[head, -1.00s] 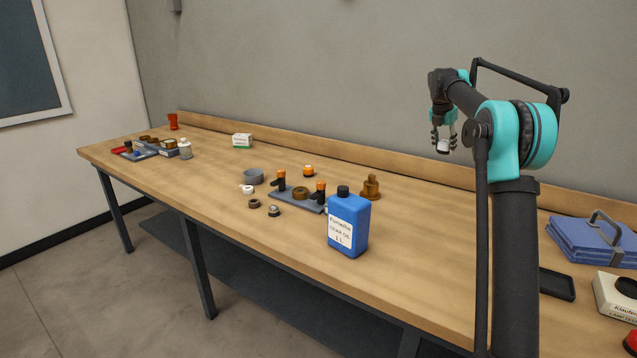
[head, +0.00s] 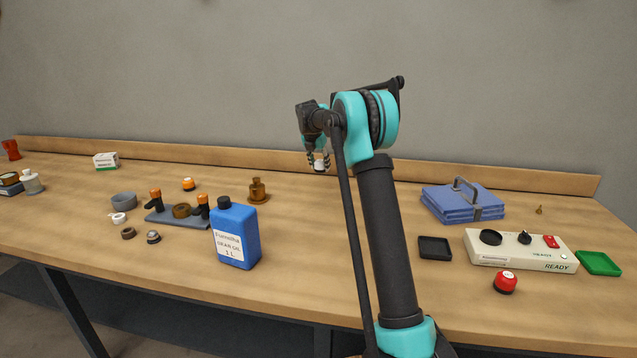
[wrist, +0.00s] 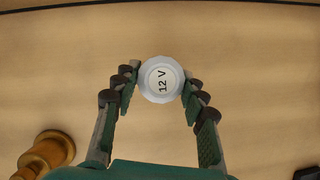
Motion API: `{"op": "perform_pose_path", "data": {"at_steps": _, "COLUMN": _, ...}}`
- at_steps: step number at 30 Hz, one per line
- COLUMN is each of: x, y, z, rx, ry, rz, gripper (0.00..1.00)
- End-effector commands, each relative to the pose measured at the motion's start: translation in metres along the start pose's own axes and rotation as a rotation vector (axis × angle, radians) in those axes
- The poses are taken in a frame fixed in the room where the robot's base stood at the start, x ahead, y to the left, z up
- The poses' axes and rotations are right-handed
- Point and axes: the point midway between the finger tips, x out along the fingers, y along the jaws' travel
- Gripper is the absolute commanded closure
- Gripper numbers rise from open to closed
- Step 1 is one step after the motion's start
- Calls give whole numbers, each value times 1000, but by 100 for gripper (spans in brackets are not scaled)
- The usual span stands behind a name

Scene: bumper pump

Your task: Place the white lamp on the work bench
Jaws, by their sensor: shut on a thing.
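A brass fitting (head: 257,190) stands left of my gripper, with a blue oil bottle (head: 235,235) nearer the front. To the right are a blue folded stack (head: 450,207), a black tray (head: 435,248), a control box (head: 515,250) and a red-topped button (head: 505,282). Bench below my gripper is clear.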

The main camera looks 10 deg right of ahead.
Motion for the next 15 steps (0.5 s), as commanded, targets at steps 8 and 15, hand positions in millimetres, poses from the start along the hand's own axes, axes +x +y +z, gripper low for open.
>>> {"op": "perform_pose_path", "data": {"at_steps": 8, "x": 34, "y": 0, "z": -14, "rx": 0, "ry": 0, "rz": 0, "gripper": 88}}
{"op": "perform_pose_path", "data": {"at_steps": 15, "x": 54, "y": 0, "z": -22, "rx": 0, "ry": 0, "rz": 0, "gripper": 88}}
